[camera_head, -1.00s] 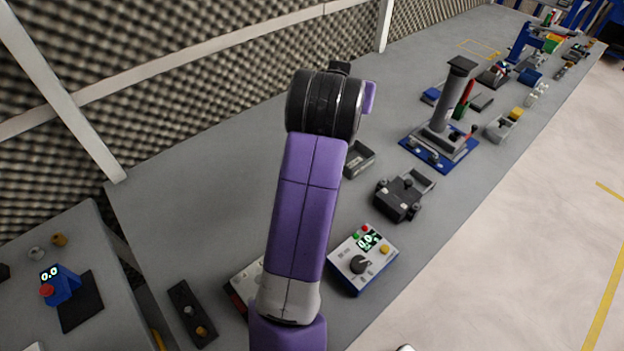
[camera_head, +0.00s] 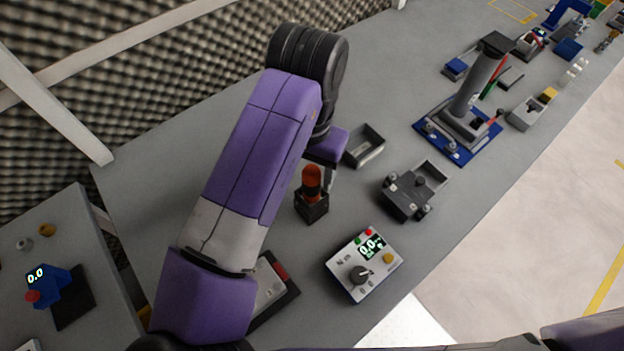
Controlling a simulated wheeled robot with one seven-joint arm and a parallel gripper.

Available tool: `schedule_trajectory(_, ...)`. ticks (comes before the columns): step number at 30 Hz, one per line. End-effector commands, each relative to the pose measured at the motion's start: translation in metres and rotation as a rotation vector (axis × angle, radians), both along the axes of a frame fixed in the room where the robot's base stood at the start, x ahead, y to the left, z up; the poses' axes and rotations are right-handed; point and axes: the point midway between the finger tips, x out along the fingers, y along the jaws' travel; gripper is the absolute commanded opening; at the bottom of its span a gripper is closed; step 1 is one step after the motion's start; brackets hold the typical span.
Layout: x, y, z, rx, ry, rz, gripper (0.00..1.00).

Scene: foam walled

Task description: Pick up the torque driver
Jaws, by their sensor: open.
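What looks like the torque driver (camera_head: 312,178) has an orange-red handle and stands upright in a small black holder (camera_head: 311,208) on the grey bench. Its lower part is hidden in the holder. My gripper (camera_head: 329,178) hangs below the black wrist of my purple arm, just right of the handle in the picture. Its purple body and a grey finger show; the rest is hidden. It is open and holds nothing. I cannot tell whether a finger touches the handle.
A control box with a dial and display (camera_head: 363,264) stands front right of the holder. An open grey tray (camera_head: 364,147) and a dark fixture (camera_head: 412,191) lie to the right. A grey box with a red part (camera_head: 272,285) is partly behind my arm. A post stand (camera_head: 470,105) stands farther off.

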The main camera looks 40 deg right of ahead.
Motion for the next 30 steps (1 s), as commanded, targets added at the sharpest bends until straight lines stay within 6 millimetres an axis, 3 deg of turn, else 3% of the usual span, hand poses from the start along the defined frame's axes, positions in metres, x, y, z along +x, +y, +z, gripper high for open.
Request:
schedule_trajectory(9,-0.007,0.001,-0.041,-0.002,0.001,0.001,0.58)
schedule_trajectory(18,-0.006,0.000,-0.048,-0.003,-0.001,0.000,0.58)
schedule_trajectory(20,-0.006,0.000,-0.048,-0.003,-0.001,0.000,0.50)
schedule_trajectory(27,-0.006,0.000,-0.047,-0.003,-0.001,0.000,0.03)
schedule_trajectory(30,-0.006,0.000,-0.047,-0.003,-0.001,0.000,0.00)
